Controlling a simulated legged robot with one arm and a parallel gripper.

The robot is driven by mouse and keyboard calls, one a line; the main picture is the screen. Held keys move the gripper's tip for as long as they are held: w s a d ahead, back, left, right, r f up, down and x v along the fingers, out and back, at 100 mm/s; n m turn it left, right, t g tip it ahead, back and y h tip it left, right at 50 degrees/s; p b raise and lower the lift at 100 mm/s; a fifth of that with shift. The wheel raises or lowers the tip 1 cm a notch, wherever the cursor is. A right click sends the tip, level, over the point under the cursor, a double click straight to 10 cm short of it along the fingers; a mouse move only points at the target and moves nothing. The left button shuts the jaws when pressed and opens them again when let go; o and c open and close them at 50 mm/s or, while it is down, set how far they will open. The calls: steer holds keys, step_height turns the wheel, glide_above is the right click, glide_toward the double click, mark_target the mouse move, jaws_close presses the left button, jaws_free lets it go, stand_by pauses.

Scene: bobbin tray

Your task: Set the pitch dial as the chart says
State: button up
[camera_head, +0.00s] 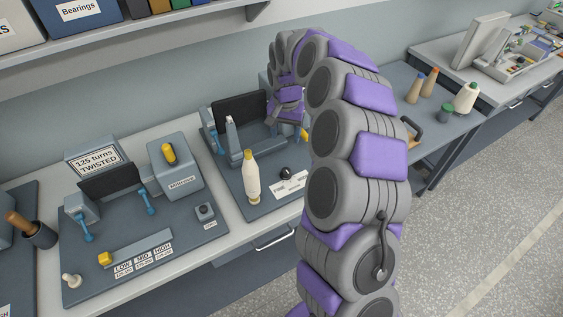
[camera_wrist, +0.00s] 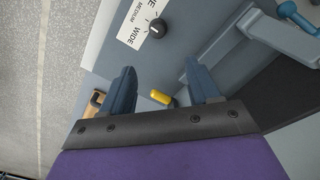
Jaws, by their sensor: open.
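The pitch dial (camera_wrist: 157,28) is a round black knob with a white mark, beside a white label plate (camera_wrist: 128,22) reading WIDE, MEDIUM and a partly cut-off word. In the head view the dial (camera_head: 286,173) sits on the right-hand grey machine base beside the plate (camera_head: 291,185). I cannot tell for certain which word its mark meets. A white card (camera_head: 97,159) on the left machine reads "125 turns TWISTED". My gripper (camera_wrist: 164,72) is open and empty, above the base, with the dial beyond its fingertips. In the head view its fingers are mostly hidden by my arm.
A cream bobbin (camera_head: 251,178) stands upright near the dial. A yellow knob (camera_wrist: 162,98) shows between my fingers, lower down. A wooden handle (camera_wrist: 95,102) lies beyond the left finger. The left machine has a slider (camera_head: 136,247) with LOW, MID, HIGH labels (camera_head: 144,258).

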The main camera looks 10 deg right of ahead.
mark_target(286, 170)
steer(key=f+b, duration=0.1)
steer(key=f, duration=0.7)
steer(key=f+b, duration=0.1)
steer(key=f, duration=0.7)
steer(key=shift+s+d, duration=0.1)
steer(key=shift+d, duration=0.1)
steer(key=shift+d+f, duration=0.2)
steer(key=shift+f, duration=0.25)
steer(key=shift+a, duration=0.15)
steer(key=shift+a, duration=0.1)
steer(key=shift+c, duration=0.3)
steer(key=shift+a, duration=0.1)
steer(key=shift+c, duration=0.9)
steer(key=shift+d, duration=0.2)
steer(key=c, duration=0.8)
